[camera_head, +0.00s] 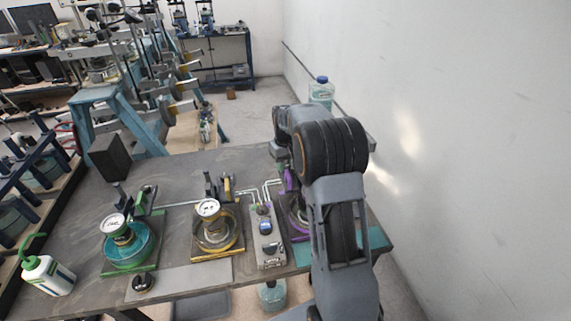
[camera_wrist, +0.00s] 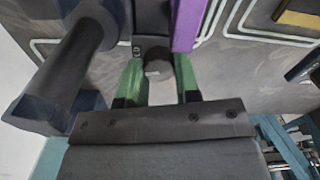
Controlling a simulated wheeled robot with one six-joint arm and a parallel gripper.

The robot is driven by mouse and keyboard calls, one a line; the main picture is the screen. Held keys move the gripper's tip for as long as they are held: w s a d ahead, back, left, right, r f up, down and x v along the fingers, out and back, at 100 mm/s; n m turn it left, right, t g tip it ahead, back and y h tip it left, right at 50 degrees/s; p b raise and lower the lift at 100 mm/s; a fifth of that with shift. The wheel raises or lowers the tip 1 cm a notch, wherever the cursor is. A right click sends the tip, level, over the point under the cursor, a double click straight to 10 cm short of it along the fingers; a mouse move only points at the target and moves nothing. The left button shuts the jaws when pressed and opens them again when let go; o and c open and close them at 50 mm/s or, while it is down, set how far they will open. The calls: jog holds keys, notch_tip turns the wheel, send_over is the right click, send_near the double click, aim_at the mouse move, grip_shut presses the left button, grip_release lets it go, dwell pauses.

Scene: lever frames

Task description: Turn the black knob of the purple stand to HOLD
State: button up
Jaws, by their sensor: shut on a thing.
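The purple stand (camera_head: 299,228) is at the right of the table in the head view, mostly hidden behind my arm. Its purple upright (camera_wrist: 188,22) shows at the top of the wrist view. My gripper (camera_wrist: 158,72) has its two green fingers on either side of the black knob (camera_wrist: 158,51) and is shut on it. Part of some pale lettering shows beside the left finger; the full word and the knob's pointer cannot be read. The head view does not show my fingers, as my arm covers them.
A yellow stand (camera_head: 218,236) and a green stand (camera_head: 130,246) with gauges stand to the left. A grey box (camera_head: 268,240) with pipes is beside the purple stand. A white bottle (camera_head: 47,275) is at the table's left. A wall (camera_head: 460,150) is on the right.

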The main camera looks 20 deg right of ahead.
aim_at(286, 165)
jog(key=shift+r, duration=0.1)
dwell(0.3)
jog(key=o, duration=0.6)
jog(key=shift+o, duration=0.2)
notch_tip(286, 165, up, 14)
jog(key=shift+b, duration=0.3)
dwell(0.3)
